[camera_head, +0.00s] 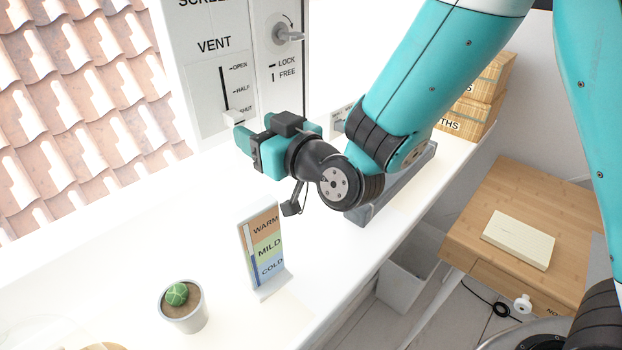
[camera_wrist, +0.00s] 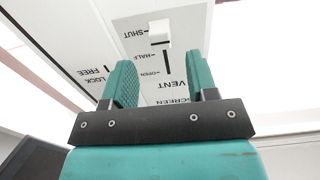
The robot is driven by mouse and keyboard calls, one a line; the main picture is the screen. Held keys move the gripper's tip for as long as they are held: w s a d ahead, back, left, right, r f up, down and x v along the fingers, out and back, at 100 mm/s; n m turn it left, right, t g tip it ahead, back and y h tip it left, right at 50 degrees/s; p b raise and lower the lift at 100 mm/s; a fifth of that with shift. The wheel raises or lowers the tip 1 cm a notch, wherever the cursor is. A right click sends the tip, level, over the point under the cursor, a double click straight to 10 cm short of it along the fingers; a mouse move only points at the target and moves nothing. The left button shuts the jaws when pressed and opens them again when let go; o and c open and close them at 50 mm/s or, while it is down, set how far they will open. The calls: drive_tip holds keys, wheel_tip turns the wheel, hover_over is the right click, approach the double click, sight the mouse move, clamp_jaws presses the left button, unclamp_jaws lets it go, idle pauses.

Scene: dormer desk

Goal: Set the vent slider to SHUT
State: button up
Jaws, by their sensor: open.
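The vent panel (camera_head: 209,88) carries a vertical slot with marks OPEN at the top, HALF, and SHUT at the bottom. The white slider knob (camera_head: 233,116) sits at the low end, level with SHUT. The wrist view shows the panel upside down, with the knob (camera_wrist: 160,32) beside the SHUT mark. My gripper (camera_head: 244,136) is just below and in front of the knob in the head view. In the wrist view my gripper (camera_wrist: 160,60) is open, with nothing between its fingers. The knob appears beyond the fingertips, apart from them.
A LOCK/FREE latch (camera_head: 288,36) is right of the vent. A WARM/MILD/COLD card stand (camera_head: 262,250) and a potted cactus (camera_head: 184,306) stand on the white sill. Boxes (camera_head: 462,119) stand behind my arm. A wooden desk (camera_head: 505,195) is at right. The sill's left front is mostly clear.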

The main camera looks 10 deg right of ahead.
drive_tip(key=b+v, duration=1.1)
drive_tip(key=b, duration=0.4)
drive_tip(key=shift+s+d, duration=0.2)
drive_tip(key=shift+d, duration=0.05)
